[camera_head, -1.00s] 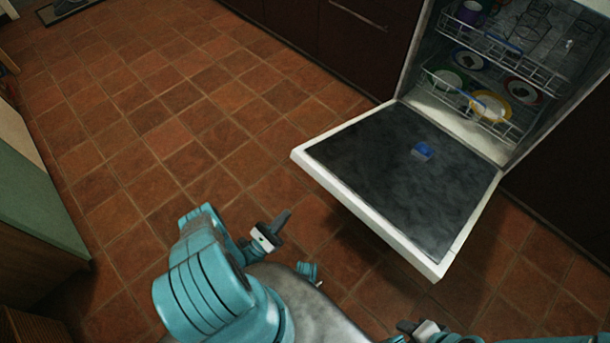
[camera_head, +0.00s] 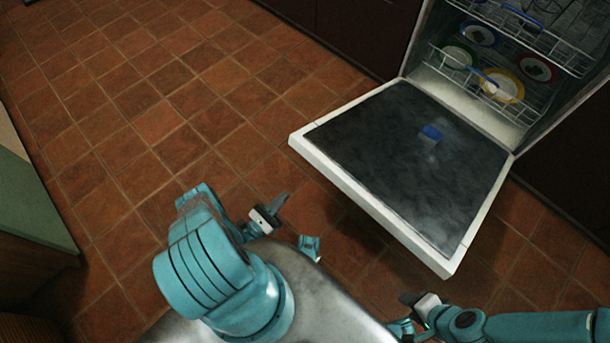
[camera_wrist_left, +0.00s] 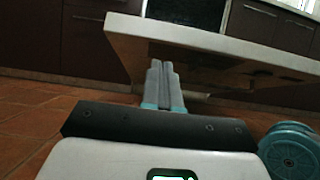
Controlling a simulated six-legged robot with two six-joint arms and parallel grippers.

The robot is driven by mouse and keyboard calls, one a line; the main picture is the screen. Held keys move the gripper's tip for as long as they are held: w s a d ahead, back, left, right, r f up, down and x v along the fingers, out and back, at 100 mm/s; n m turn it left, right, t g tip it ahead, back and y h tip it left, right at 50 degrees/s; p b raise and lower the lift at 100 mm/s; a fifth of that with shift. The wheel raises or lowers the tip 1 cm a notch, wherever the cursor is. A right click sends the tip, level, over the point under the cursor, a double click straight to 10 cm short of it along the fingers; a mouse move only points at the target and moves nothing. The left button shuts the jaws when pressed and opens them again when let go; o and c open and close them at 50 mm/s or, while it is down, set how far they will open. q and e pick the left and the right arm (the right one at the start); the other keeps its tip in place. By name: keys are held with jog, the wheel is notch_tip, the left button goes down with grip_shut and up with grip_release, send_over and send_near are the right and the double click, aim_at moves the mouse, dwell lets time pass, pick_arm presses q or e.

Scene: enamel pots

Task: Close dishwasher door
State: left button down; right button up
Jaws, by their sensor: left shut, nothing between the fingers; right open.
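The dishwasher door (camera_head: 400,160) is folded down flat, its dark inner face up and its white rim towards me. A blue detergent patch (camera_head: 431,133) shows on it. The open dishwasher (camera_head: 480,75) stands at the upper right. My left gripper (camera_head: 281,203) is left of the door's near corner, apart from it. In the left wrist view my left gripper (camera_wrist_left: 162,72) is shut and empty, and the door's edge (camera_wrist_left: 200,38) is ahead and above. My right gripper (camera_head: 412,299) is low, below the near right corner of the door; its fingers are small here.
Two racks hold dishes; the lower one has a yellow-rimmed plate (camera_head: 503,86). Dark cabinets (camera_head: 350,30) flank the dishwasher. A green-sided cabinet (camera_head: 30,200) stands at the left. The tiled floor (camera_head: 150,100) between is clear.

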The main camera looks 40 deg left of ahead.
pick_arm(q)
notch_tip(320, 180, down, 5)
jog(key=b, duration=0.4)
jog(key=s+r+p+x, duration=0.1)
jog(key=r+x, duration=0.1)
jog(key=x, duration=1.1)
jog(key=shift+s+r, duration=0.2)
jog(key=shift+r, duration=0.15)
pick_arm(e)
jog(key=shift+w+d+f, duration=0.1)
jog(key=shift+d+f, duration=0.1)
jog(key=shift+f, duration=0.75)
jog(key=shift+d+f, duration=0.2)
jog(key=shift+f, duration=0.7)
